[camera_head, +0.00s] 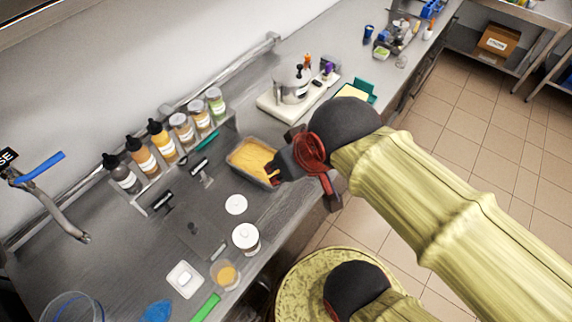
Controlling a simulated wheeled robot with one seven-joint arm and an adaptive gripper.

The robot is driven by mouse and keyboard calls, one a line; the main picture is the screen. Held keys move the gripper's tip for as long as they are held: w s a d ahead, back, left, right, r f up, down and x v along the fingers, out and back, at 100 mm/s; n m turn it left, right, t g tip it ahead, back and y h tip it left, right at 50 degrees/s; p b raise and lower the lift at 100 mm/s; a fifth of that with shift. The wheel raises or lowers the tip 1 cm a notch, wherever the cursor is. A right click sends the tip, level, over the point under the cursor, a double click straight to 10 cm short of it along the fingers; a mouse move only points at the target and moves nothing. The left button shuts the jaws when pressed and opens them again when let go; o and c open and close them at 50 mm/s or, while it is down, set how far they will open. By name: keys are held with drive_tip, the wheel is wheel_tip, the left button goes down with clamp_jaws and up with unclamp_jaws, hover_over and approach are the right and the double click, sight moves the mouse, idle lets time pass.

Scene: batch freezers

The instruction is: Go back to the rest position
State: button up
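My gripper (280,168) is at the end of my yellow-sleeved arm, in the middle of the head view. It is at the right end of a rectangular metal pan (238,163) of yellow food. The dark fingers overlap the pan's right edge in the picture. I cannot tell whether they touch or grip it, because the wrist and red joint hide much of them. The pan appears to be on or just above the steel counter (262,207).
Bottles and jars (160,140) line a rack along the wall. A white scale-like appliance (292,90) stands behind the pan. A white lidded jar (245,237), a cup (225,274) and a green-handled tool (206,307) are near the front edge. Open tiled floor (440,110) lies right.

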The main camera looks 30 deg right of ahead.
drive_tip(key=shift+w, duration=0.1)
wheel_tip(320, 180, down, 8)
drive_tip(key=b, duration=0.7)
drive_tip(key=shift+r, duration=0.25)
drive_tip(key=shift+c, duration=0.5)
